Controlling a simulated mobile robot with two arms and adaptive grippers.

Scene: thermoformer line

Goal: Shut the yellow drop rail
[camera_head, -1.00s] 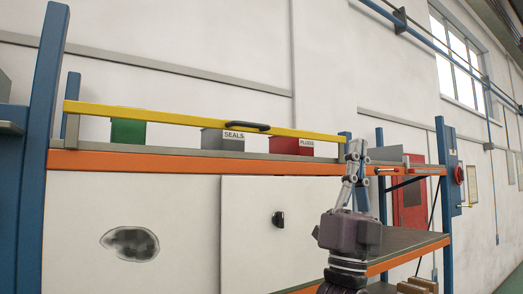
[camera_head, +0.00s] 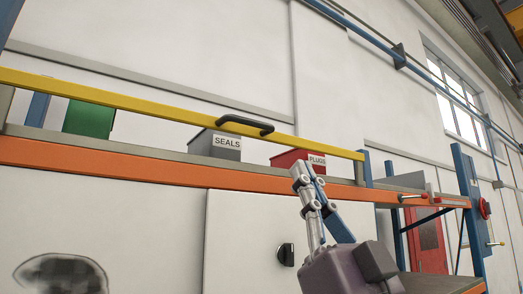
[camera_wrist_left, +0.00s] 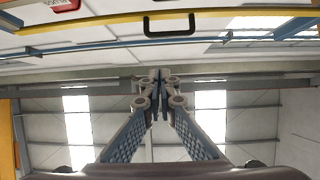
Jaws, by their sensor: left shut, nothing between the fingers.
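The yellow drop rail (camera_head: 160,104) spans the front of the shelf, above the orange beam, in the head view. Its right end is near a short post, and its left end runs to the picture's edge. A black handle (camera_head: 245,125) sits on the rail. In the left wrist view the rail (camera_wrist_left: 100,19) and handle (camera_wrist_left: 170,28) cross the top, beyond the fingers. My left gripper (camera_head: 306,172) is shut and empty, pointing up, to the right of and below the handle in the picture. It appears apart from the rail. My right gripper is out of view.
Behind the rail stand a green bin (camera_head: 90,119), a grey bin labelled SEALS (camera_head: 215,145) and a red bin labelled PLUGS (camera_head: 300,158). The orange beam (camera_head: 120,166) runs below. A white panel with a black knob (camera_head: 286,254) is under it.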

